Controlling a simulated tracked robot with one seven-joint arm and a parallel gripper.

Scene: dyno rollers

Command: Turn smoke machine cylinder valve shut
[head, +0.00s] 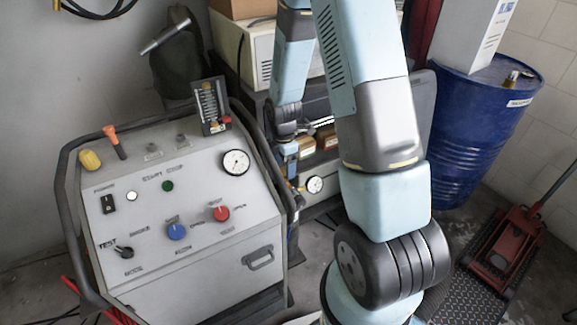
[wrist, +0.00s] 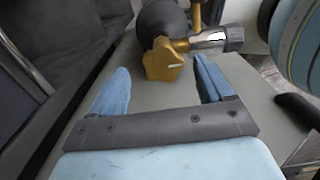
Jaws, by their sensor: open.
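A yellow lobed valve knob (wrist: 163,60) with a pale mark on its face shows in the wrist view, in front of a dark rounded body. A metal fitting with a dark cap (wrist: 220,40) extends right from the valve. My gripper (wrist: 160,66) is open, with one blue finger on each side of the knob's line. The knob appears just beyond or level with the fingertips; I cannot tell whether they touch it.
The machine panel has a gauge (head: 236,162), a blue knob (head: 176,231) and a red knob (head: 221,213). A black tubular frame (head: 62,190) surrounds it. A blue drum (head: 470,130) and a red floor jack (head: 515,240) stand at the right.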

